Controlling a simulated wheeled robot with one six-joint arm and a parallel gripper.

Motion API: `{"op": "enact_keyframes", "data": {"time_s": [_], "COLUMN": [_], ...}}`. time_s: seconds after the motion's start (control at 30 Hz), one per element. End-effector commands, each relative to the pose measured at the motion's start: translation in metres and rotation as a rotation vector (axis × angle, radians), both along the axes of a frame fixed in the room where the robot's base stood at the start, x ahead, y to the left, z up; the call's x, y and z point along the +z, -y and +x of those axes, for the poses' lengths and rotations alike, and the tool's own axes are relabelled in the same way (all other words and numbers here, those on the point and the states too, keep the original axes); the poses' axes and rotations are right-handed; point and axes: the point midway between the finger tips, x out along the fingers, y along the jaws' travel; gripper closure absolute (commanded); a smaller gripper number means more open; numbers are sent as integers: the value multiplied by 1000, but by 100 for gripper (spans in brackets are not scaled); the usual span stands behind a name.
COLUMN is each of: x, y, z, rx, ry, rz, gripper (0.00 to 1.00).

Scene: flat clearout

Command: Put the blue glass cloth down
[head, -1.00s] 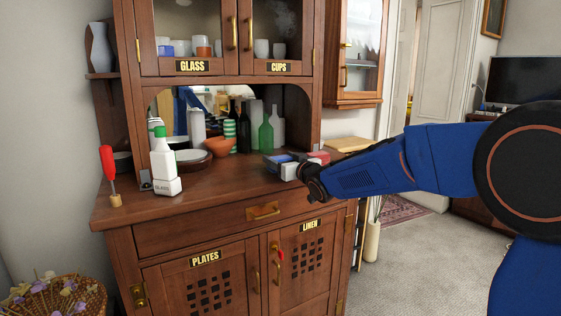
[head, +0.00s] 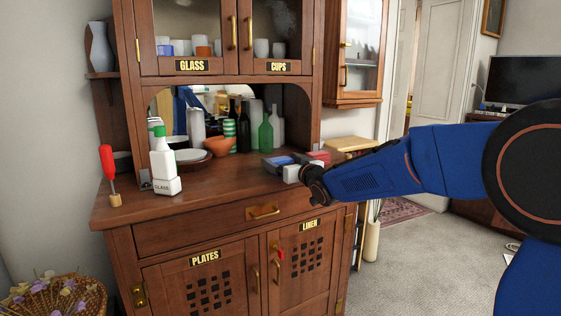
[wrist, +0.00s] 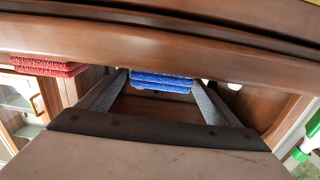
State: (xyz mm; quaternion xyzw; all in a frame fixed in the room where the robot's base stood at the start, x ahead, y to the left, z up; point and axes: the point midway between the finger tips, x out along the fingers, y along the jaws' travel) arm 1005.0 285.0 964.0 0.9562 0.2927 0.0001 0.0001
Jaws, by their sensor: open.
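The blue glass cloth (head: 278,160) lies folded on the cabinet's wooden counter, toward the right end.
A white spray bottle (head: 163,165), a red-handled tool (head: 109,172), an orange bowl (head: 219,146) and green bottles (head: 265,135) stand on the counter. The counter's front middle is clear. Cabinet doors below are labelled PLATES (head: 206,257) and LINEN (head: 310,225).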

Motion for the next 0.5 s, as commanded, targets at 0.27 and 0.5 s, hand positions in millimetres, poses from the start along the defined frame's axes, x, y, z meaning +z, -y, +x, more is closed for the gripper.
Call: {"op": "enact_keyframes", "data": {"time_s": [0.27, 0.5], "x": [1, 0], "y": [29, 50], "z": [-41, -73], "rx": [-2, -1], "ry": [1, 0], "rz": [1, 1], "gripper": [15, 15]}}
